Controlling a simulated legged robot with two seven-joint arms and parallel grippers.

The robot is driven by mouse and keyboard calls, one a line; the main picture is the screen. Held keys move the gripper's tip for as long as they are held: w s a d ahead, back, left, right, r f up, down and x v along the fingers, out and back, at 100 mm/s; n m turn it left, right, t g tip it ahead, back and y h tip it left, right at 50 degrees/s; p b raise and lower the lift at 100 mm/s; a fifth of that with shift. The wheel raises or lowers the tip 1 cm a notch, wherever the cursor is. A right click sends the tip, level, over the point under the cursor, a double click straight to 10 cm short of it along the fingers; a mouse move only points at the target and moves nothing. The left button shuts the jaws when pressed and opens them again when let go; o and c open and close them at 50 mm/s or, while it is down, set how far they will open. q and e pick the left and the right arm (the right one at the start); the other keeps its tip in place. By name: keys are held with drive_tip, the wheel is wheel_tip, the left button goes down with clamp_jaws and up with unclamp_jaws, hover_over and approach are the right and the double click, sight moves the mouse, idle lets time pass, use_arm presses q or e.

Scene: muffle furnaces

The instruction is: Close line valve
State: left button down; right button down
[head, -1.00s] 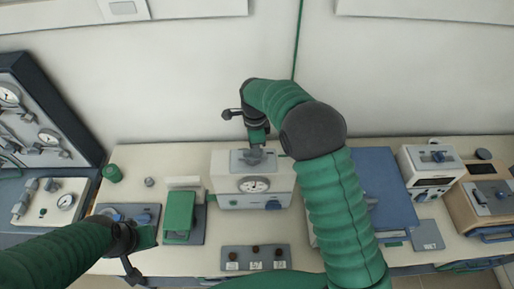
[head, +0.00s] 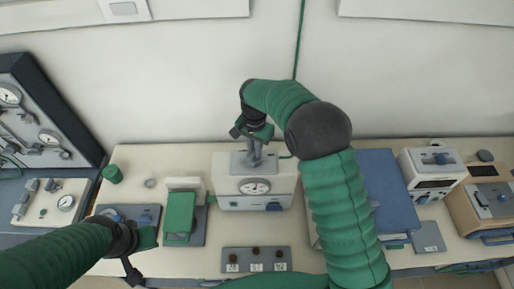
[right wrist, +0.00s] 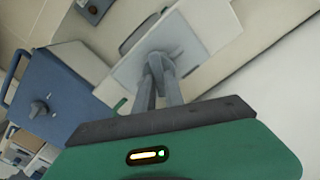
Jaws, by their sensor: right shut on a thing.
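A white unit (head: 226,190) with a round gauge (head: 255,187) stands at the middle of the bench. A light grey plate (head: 240,166) on its top carries a small grey valve handle (right wrist: 172,54), mostly hidden by my fingers. My right gripper (head: 254,163) points down at this plate from above. In the right wrist view its two fingers (right wrist: 160,66) are together on the handle. My left gripper (head: 147,240) is at the lower left, near a grey panel with blue knobs (head: 146,213), and its fingers are too small to read.
A green-lidded device (head: 180,214) stands left of the unit, and a grey block with several dark knobs (head: 256,255) lies in front. A blue box (head: 385,185) and a white instrument (head: 432,168) stand to the right. A green line (head: 299,40) runs down the wall.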

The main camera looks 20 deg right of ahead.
drive_tip(key=n, duration=0.5)
drive_tip(key=shift+s+a+f+n, duration=0.25)
drive_tip(key=shift+a+n, duration=0.15)
idle(0.3)
